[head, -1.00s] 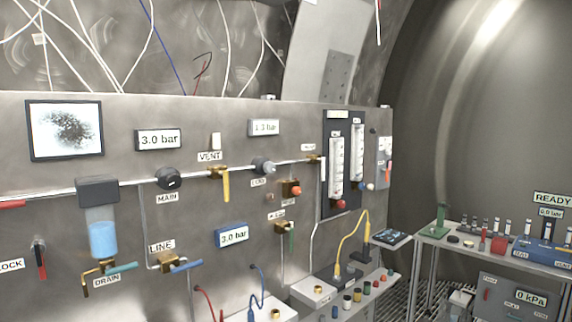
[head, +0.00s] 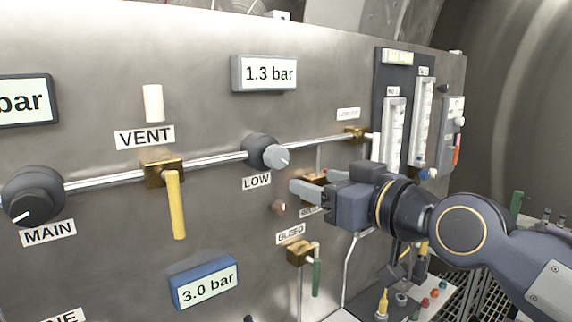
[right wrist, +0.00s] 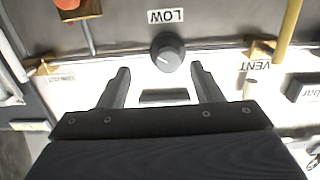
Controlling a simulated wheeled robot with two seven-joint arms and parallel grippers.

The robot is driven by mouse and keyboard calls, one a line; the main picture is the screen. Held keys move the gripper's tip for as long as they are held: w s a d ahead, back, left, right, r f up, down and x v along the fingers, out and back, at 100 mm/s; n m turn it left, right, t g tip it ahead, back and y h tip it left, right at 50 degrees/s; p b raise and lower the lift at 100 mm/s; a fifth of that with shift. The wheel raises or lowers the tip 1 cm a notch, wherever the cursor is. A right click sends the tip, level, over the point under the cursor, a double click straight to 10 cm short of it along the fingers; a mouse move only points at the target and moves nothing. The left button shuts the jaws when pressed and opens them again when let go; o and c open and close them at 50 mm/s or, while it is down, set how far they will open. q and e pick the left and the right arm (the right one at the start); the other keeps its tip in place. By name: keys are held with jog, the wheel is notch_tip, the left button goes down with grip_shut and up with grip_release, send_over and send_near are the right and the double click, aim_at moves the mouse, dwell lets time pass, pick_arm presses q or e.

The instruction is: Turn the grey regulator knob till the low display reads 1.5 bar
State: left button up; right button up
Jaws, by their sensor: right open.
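The grey regulator knob (head: 275,156) sits on its dark round body on the steel pipe, above the LOW label (head: 257,181). A white line marks its face. The low display (head: 264,73) above it reads 1.3 bar. My right gripper (head: 308,185) comes in from the right, just below and right of the knob. In the right wrist view, the knob (right wrist: 167,52) lies beyond and between the two open fingertips (right wrist: 160,72), apart from both. The jaws are empty. My left gripper is in neither view.
The yellow VENT lever (head: 175,204) and black MAIN knob (head: 33,196) are to the left. The green-handled BLEED valve (head: 316,276) is below. Flow tubes (head: 393,130) stand at the right.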

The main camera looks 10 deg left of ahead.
aim_at(280, 158)
jog(key=shift+y, duration=0.4)
jog(key=w+a+p, duration=0.1)
jog(key=a, duration=0.1)
jog(key=w+a+r+p, duration=0.1)
jog(key=a, duration=0.1)
jog(key=w+a+r+p, duration=0.1)
jog(key=a+p, duration=0.1)
jog(key=shift+w+r, duration=0.2)
jog(key=shift+w, duration=0.1)
jog(key=shift+x, duration=0.8)
jog(key=shift+f, duration=0.2)
jog(key=shift+c, duration=0.5)
